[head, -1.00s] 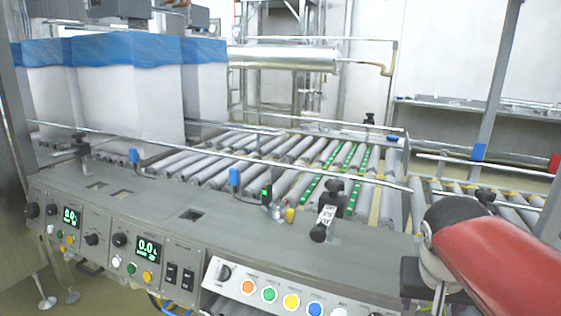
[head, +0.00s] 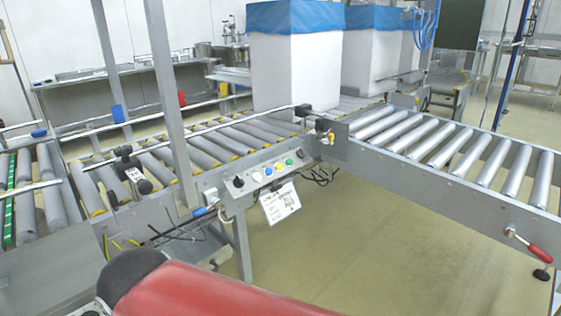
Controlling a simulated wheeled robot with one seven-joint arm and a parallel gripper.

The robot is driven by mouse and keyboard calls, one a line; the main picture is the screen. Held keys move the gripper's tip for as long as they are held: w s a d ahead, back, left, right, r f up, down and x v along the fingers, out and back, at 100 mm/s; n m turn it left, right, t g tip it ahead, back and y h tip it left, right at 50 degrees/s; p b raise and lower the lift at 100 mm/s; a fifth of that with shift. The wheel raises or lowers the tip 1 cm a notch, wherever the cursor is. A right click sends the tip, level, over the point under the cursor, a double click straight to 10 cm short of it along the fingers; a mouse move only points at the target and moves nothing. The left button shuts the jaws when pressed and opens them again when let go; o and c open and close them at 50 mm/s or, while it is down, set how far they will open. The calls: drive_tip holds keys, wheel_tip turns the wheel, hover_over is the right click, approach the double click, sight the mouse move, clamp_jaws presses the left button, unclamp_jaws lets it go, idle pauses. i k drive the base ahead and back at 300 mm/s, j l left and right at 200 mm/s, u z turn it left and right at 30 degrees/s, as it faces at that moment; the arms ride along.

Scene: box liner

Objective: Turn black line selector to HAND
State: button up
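A small grey control panel (head: 245,196) stands at the middle of the head view, at the front of the roller conveyor. A black round knob (head: 238,181) sits at its left end, beside a row of coloured buttons (head: 268,171). Another dark knob (head: 300,154) shows at the right end. The knobs are too small to read their pointers or any HAND marking, so I cannot tell which is the line selector. My red arm with a dark joint crosses the bottom of the view, in front of and below the panel. My gripper is not in view.
A white paper tag (head: 280,203) hangs under the panel. Tall white boxes with blue liners (head: 295,60) stand on the conveyor behind. A grey post (head: 172,100) rises left of the panel. A red-handled lever (head: 538,253) sticks out at right. The floor (head: 390,240) in front is clear.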

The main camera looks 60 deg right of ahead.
sight(238, 181)
drive_tip(key=z, duration=1.95)
drive_tip(key=i+j+u, duration=0.15)
drive_tip(key=k+j, duration=0.05)
